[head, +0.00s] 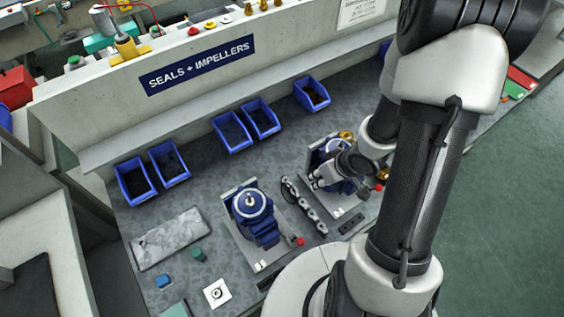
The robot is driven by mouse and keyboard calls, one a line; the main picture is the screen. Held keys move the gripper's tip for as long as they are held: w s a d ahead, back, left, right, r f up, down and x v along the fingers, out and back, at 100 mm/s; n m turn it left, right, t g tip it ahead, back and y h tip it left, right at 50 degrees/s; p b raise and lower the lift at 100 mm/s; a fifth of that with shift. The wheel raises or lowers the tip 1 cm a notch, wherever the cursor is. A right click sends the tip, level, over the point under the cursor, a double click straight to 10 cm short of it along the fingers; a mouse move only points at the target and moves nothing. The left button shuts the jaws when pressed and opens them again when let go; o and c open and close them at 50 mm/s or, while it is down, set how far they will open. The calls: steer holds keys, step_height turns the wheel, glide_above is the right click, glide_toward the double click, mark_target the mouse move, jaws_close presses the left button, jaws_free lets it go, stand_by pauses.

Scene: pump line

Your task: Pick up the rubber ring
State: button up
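A small dark ring shape (216,292) lies on a white square pad (224,300) at the bottom of the head view; it looks like the rubber ring, but it is too small to be sure. My gripper (317,180) is far from it, up and to the right, over the second blue pump (330,155). My arm partly covers that pump. The fingers are small and partly hidden, so I cannot tell whether they are open or shut, or whether they touch the pump.
A blue pump (251,212) on a grey plate stands between the pad and my gripper. A chain-like silver part (304,205) lies beside it. A green cylinder (198,254), a blue block (164,281) and a grey slab (168,238) are near the pad. Several blue bins line the back.

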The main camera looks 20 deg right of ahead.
steer(key=b, duration=0.7)
glide_toward(294, 191)
step_height(294, 191, down, 2)
steer(key=shift+f+y, duration=0.2)
steer(key=shift+y, duration=0.1)
steer(key=shift+w+b+x, duration=0.2)
steer(key=shift+b+x, duration=0.75)
steer(key=shift+x, duration=0.5)
steer(key=shift+w+b+x, duration=0.15)
steer(key=shift+b+x, duration=0.75)
steer(key=shift+x, duration=0.55)
steer(key=shift+r, duration=0.2)
steer(key=shift+c, duration=0.3)
jaws_close()
